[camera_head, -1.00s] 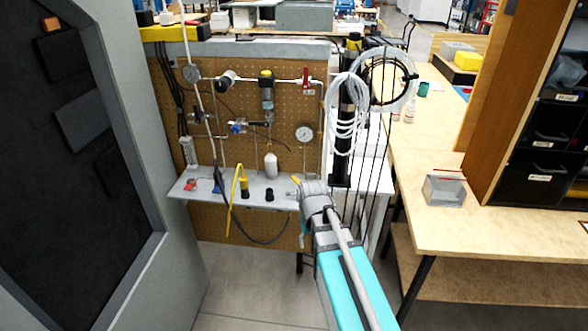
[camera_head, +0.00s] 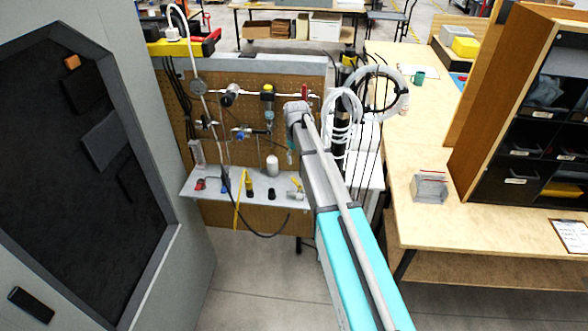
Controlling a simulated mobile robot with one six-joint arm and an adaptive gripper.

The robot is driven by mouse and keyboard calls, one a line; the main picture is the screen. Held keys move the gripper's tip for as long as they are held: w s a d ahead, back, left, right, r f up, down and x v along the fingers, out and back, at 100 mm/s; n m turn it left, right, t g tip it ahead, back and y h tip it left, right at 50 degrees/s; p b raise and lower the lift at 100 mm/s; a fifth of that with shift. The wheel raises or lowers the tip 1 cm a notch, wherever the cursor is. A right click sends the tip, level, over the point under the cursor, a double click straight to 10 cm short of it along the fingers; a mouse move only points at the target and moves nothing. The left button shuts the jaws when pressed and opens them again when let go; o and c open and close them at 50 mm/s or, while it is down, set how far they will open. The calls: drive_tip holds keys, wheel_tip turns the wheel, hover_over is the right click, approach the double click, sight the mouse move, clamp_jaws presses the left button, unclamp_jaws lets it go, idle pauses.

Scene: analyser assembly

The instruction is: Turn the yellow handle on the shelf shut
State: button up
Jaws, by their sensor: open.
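The yellow handle (camera_head: 296,183) sits on a small silver valve (camera_head: 295,195) at the right end of the grey shelf (camera_head: 215,184). The handle slants up to the left, and it is small in the view. My gripper (camera_head: 291,157) hangs below the wrist, in front of the pegboard. It appears above and slightly left of the handle, apart from it and holding nothing that I can see. Its fingers are small and partly hidden by my arm.
The shelf also bears a white bottle (camera_head: 272,166), a dark cap (camera_head: 272,194) and a yellow-black fitting (camera_head: 249,184). A gauge, pipes and coiled hose (camera_head: 398,99) are at the pegboard (camera_head: 258,216). A wooden workbench (camera_head: 475,222) stands right; a grey cabinet (camera_head: 172,262) stands left.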

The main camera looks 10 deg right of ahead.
sight(295, 180)
drive_tip(key=shift+w+r+p, duration=0.4)
drive_tip(key=shift+w+r, duration=0.45)
drive_tip(key=shift+w, duration=0.2)
drive_tip(key=shift+f, duration=0.2)
wheel_tip(295, 180, down, 13)
drive_tip(key=b, duration=1.3)
drive_tip(key=shift+f+b, duration=0.2)
drive_tip(key=shift+b, duration=0.2)
drive_tip(key=shift+c, duration=0.2)
clamp_jaws()
